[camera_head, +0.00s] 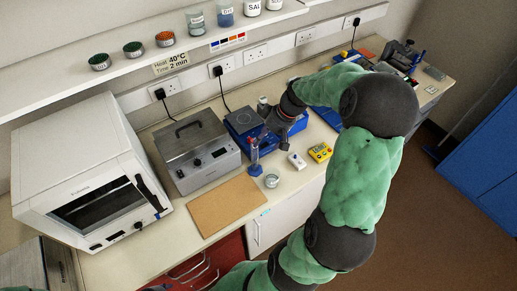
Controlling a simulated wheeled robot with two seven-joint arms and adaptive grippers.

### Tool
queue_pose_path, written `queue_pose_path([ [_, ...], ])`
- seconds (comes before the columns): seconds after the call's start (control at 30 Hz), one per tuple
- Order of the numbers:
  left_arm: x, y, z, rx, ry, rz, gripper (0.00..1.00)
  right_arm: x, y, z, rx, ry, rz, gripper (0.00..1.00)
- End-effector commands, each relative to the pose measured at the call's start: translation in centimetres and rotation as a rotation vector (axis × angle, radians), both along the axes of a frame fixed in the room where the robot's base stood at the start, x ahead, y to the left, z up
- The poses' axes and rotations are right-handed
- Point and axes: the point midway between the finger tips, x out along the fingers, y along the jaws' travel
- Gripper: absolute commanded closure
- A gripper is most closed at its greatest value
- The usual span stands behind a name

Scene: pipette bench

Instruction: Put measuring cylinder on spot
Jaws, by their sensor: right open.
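A slim measuring cylinder (254,155) with blue parts stands upright on the bench, in front of a blue device and behind a small glass beaker. My right gripper (265,131) reaches in from the right, just above and to the right of the cylinder's top. It is open; I cannot tell whether its fingers touch the cylinder. No clearly marked spot can be made out; a flat brown board (226,205) lies bare on the bench front, left of the cylinder. My left gripper is not in view.
A glass beaker (271,179), a white gadget (296,160) and a yellow timer (320,152) stand close to the cylinder. A grey water bath (197,151) and a white oven (85,170) stand left. The blue device (242,122) is behind. A shelf (110,62) overhangs the back.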

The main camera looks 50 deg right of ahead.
Motion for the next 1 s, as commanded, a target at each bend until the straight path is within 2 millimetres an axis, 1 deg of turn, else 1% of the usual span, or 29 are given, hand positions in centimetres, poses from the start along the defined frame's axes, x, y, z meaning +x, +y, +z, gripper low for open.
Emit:
queue_pose_path([
  [0.03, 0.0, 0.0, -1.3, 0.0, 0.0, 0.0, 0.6, -1.1, 1.1, -2.7, 0.122, 0.042, -0.112, 0.29],
  [0.1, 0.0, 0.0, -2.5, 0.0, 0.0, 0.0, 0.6, -2.2, 3.0, -5.0, 0.317, 0.1, -0.296, 0.29],
  [0.17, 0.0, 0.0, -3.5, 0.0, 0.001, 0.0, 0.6, -2.8, 4.4, -6.5, 0.492, 0.149, -0.46, 0.29],
  [0.2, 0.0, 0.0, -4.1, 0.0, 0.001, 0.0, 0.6, -3.0, 5.2, -7.3, 0.61, 0.181, -0.567, 0.29],
  [0.23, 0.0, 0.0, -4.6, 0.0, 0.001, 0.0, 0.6, -3.1, 5.7, -7.7, 0.698, 0.203, -0.645, 0.29],
  [0.3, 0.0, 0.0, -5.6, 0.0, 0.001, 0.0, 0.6, -3.1, 6.4, -8.6, 0.904, 0.25, -0.824, 0.29],
  [0.37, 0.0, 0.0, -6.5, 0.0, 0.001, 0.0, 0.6, -3.0, 6.5, -9.1, 1.086, 0.286, -0.973, 0.29],
  [0.4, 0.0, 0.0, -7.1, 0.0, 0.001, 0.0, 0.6, -2.8, 6.3, -9.4, 1.206, 0.306, -1.066, 0.29],
  [0.47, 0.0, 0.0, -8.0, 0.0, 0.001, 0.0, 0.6, -2.6, 5.6, -9.8, 1.391, 0.33, -1.198, 0.29],
  [0.5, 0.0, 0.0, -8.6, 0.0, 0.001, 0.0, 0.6, -2.6, 4.9, -10.0, 1.511, 0.34, -1.278, 0.29],
  [0.6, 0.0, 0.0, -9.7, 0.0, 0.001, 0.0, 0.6, -2.8, 2.6, -10.5, 1.787, 0.349, -1.437, 0.29],
  [0.7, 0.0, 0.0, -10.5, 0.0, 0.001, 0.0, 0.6, -3.3, 0.3, -10.8, 2.004, 0.339, -1.534, 0.29],
  [0.83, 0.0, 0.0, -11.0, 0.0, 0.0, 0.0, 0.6, -3.9, -1.6, -11.0, 2.168, 0.32, -1.592, 0.29],
  [0.93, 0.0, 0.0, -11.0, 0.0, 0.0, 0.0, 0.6, -3.8, -2.0, -11.0, 2.214, 0.315, -1.602, 0.29],
  [1.0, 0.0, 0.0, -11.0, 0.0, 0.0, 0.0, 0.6, -3.1, -1.9, -10.9, 2.218, 0.315, -1.602, 0.29],
])
